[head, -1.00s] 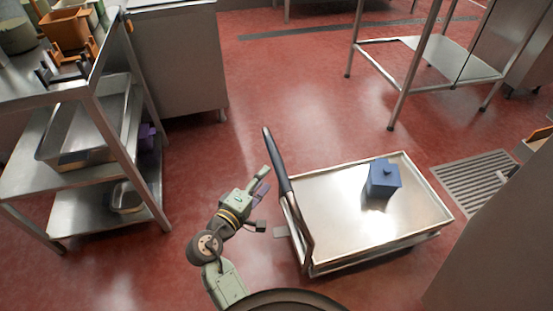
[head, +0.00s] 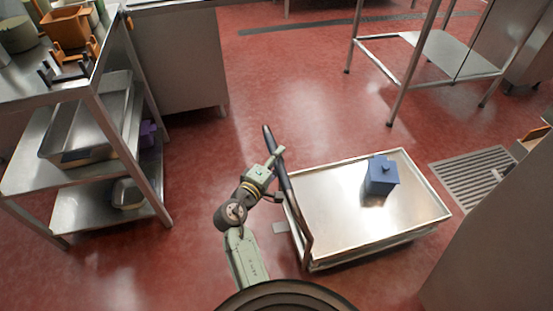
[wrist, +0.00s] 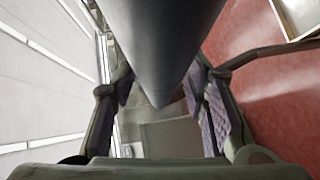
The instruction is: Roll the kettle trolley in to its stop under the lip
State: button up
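The kettle trolley (head: 325,208) is a low steel tray cart on the red floor at lower centre right. Its upright handle (head: 285,182) with a dark grip is on the left side. A blue lidded box (head: 381,178) stands on the deck toward the right. My gripper (head: 276,163) is at the handle from the left. In the wrist view the dark handle bar (wrist: 163,40) runs between the purple-padded fingers of my gripper (wrist: 165,105). The fingers are apart, with gaps visible beside the bar. I cannot make out the kettle lip or the stop.
A steel shelf rack (head: 95,125) with pans stands at left. A steel table (head: 430,55) stands at the back right. A floor grate (head: 475,178) lies right of the trolley, beside a large grey panel (head: 490,240). Open floor lies behind the trolley.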

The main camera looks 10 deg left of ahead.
grip_shut()
dwell(0.6)
